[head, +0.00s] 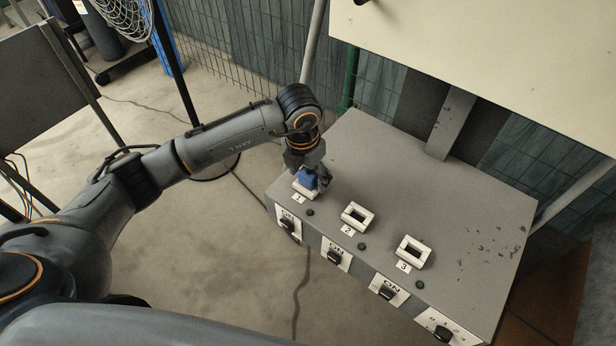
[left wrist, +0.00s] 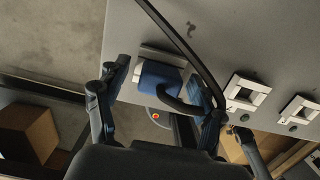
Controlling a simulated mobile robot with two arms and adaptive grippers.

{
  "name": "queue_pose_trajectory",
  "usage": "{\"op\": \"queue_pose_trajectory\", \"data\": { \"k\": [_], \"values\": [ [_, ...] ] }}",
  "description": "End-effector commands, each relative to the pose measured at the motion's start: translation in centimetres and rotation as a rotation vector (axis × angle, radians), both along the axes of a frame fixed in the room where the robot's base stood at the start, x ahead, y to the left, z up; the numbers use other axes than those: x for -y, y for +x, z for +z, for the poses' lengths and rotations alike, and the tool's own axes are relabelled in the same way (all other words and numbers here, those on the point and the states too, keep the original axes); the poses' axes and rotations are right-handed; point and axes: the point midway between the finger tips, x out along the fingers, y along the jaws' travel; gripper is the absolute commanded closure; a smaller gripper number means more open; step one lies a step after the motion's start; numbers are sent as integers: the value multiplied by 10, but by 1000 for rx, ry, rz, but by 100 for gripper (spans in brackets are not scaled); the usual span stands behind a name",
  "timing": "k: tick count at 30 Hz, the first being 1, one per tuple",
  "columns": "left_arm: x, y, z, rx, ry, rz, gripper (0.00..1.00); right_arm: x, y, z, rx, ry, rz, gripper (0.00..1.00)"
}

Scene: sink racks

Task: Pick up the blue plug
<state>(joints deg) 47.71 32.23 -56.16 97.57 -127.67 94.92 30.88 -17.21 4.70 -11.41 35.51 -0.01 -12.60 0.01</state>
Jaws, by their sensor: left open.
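The blue plug (head: 307,180) sits in the white socket labelled 1 (head: 301,191) at the left end of the grey box top. It also shows in the left wrist view (left wrist: 160,77), with a dark cable curving from its near side. My left gripper (head: 317,181) is down at the plug. In the left wrist view the left gripper (left wrist: 160,80) is open, with one finger on each side of the plug. A gap shows at the left finger; whether the right finger touches is unclear. My right gripper is not in view.
Empty white sockets 2 (head: 347,222) and 3 (head: 403,258) stand to the right on the grey box (head: 450,200). Black knobs line its front face. A cream panel (head: 500,50) overhangs the back. A dark cable (left wrist: 180,40) crosses the left wrist view.

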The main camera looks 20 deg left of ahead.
Motion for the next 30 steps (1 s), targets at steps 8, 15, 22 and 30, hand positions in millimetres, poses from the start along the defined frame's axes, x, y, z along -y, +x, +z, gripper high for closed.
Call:
{"op": "queue_pose_trajectory", "data": {
  "k": [8,15,22,30],
  "values": [
    [0,0,0,0,0,0,77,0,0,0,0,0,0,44],
    [0,0,1,0,-1,0,91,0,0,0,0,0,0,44],
    [0,1,7,2,-2,0,91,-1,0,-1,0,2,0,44],
    [0,-11,44,5,-2,-5,91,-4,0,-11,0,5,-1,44]
  ]
}}
